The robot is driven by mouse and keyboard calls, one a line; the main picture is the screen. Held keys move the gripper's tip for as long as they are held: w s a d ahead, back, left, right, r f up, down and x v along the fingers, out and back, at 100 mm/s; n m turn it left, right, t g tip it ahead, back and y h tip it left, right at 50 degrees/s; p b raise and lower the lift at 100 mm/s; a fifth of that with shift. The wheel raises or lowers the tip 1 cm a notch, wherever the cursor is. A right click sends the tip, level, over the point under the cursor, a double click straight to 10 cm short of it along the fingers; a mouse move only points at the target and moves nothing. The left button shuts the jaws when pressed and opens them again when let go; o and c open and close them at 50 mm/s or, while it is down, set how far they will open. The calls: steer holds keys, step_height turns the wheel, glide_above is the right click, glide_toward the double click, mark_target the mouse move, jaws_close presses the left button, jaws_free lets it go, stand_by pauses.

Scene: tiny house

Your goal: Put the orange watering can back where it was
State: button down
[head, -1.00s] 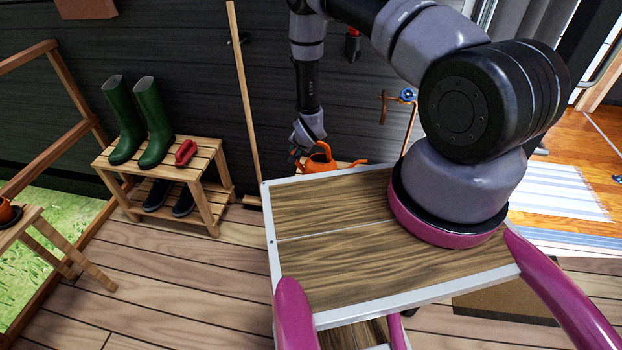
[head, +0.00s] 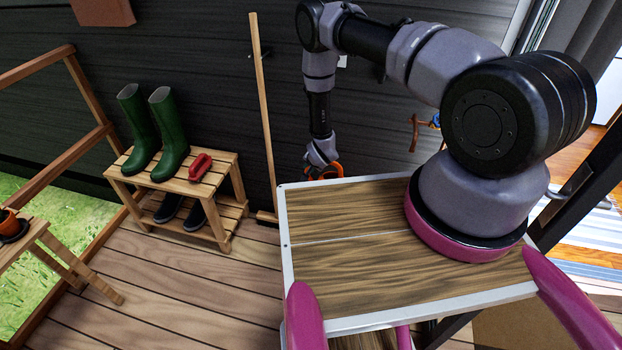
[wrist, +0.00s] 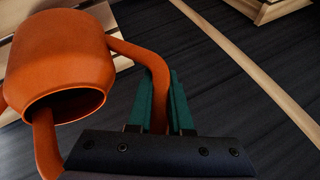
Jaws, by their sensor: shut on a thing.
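The orange watering can (wrist: 60,55) fills the upper left of the wrist view, its round opening facing the camera. My gripper (wrist: 160,98) is shut on the can's curved handle, which runs between the two teal fingers. In the head view, my gripper (head: 321,160) is beyond the far edge of my wood-topped body, near the dark wall. Only a small orange part of the can (head: 333,171) shows there; that edge hides the rest. I cannot tell whether the can touches anything beneath it.
A slatted wooden rack (head: 222,172) holds green boots (head: 170,130), a red item (head: 200,166) and dark shoes (head: 193,216). A long wooden pole (head: 264,110) leans on the wall beside it. A pot (head: 11,224) sits on a stool at left. Deck floor (head: 170,270) is clear before the rack.

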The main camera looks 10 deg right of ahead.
steer(key=shift+f, duration=2.25)
steer(key=c, duration=0.8)
jaws_free()
steer(key=shift+c, duration=0.2)
